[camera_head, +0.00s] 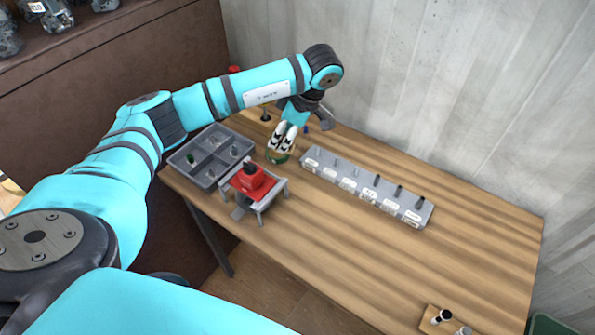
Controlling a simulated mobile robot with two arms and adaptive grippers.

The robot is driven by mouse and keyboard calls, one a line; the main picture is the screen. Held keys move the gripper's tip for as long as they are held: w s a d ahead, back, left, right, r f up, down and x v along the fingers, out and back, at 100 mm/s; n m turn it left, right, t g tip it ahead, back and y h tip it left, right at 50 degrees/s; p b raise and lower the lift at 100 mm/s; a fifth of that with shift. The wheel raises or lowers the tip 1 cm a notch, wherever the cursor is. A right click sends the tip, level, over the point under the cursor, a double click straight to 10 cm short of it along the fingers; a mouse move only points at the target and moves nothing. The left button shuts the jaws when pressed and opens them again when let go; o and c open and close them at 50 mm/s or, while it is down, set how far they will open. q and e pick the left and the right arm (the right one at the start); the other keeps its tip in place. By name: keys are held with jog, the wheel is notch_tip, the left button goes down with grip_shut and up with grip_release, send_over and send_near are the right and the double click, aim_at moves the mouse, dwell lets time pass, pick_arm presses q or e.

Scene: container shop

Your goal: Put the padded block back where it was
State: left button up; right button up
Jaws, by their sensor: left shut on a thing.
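My left gripper (280,145) points down over the back left part of the wooden table. It is shut on a small tan and green piece (278,157), which looks like the padded block. The fingers cover part of the piece, and I cannot tell whether it touches the table. A red block with a dark knob (252,180) sits on a small grey stand (265,204), in front and to the left of the gripper. My right gripper is not in view.
A grey compartment tray (181,157) with small parts is on the left. A long grey labelled rack (313,167) with several upright pegs is to the right of the gripper. A small wooden holder (429,321) is at the front right. The right half of the table is mostly clear.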

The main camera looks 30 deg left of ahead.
pick_arm(q)
jog(key=shift+w+f+b, duration=0.25)
jog(key=shift+f+b, duration=0.1)
jog(key=shift+f, duration=1)
jog(key=shift+s+f+b, duration=0.15)
jog(key=shift+f+b, duration=0.2)
jog(key=shift+b, duration=0.1)
notch_tip(320, 180, down, 5)
jog(key=shift+f+b, duration=0.15)
jog(key=shift+b, duration=0.15)
jog(key=shift+f, duration=0.25)
jog(key=shift+f+p, duration=0.45)
jog(key=shift+f, duration=0.2)
notch_tip(320, 180, down, 3)
jog(key=shift+r+p, duration=0.1)
jog(key=shift+p, duration=0.3)
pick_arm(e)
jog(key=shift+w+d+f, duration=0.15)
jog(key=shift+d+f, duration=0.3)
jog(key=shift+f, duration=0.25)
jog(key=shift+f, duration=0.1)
